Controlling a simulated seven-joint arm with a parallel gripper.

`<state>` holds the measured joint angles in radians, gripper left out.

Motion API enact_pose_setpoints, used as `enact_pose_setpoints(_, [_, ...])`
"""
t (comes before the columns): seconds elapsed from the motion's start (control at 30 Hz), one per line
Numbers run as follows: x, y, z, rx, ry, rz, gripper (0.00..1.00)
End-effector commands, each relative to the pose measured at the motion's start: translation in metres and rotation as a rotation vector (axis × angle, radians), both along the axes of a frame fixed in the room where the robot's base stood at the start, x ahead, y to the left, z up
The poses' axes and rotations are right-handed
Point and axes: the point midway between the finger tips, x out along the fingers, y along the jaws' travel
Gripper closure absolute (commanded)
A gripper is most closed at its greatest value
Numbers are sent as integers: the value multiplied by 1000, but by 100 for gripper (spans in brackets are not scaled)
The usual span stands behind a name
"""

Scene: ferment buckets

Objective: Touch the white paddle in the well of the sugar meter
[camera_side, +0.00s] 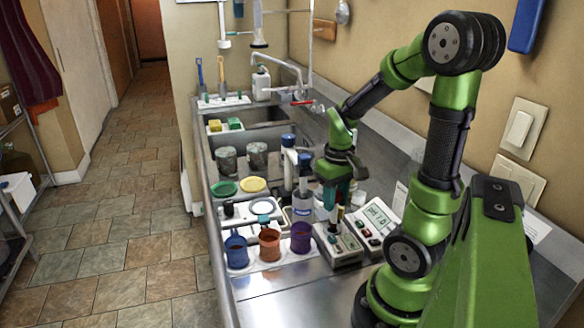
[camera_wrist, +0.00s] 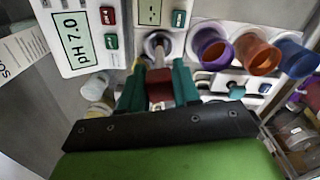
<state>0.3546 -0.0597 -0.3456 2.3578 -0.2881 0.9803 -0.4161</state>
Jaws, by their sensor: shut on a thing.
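My gripper (camera_wrist: 159,80) has its teal fingers shut on a dark red block (camera_wrist: 160,90) with a pale grey stem. In the wrist view the stem points at the round well (camera_wrist: 150,43) of a small white meter with a green screen (camera_wrist: 151,12), taken to be the sugar meter. I cannot tell whether the stem touches anything in the well. The white paddle cannot be made out clearly there. In the side view my gripper (camera_side: 335,194) is low over that meter (camera_side: 339,248), and its fingers partly hide the held thing.
A pH meter (camera_side: 378,219) stands to the right. Blue (camera_side: 236,252), orange (camera_side: 269,243) and purple (camera_side: 301,238) cups stand at the left. A white bottle (camera_side: 303,207) is close behind my gripper. The steel counter in front (camera_side: 290,298) is clear.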

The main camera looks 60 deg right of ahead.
Motion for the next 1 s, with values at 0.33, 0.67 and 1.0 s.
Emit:
enact_pose_setpoints(0.33, [0, 0, 0, 0, 0, 0, 98])
enact_pose_setpoints(0.67, [0, 0, -1, 0, 0, 0, 98])
enact_pose_setpoints(1.0, [0, 0, -5, 1, 0, 0, 98])
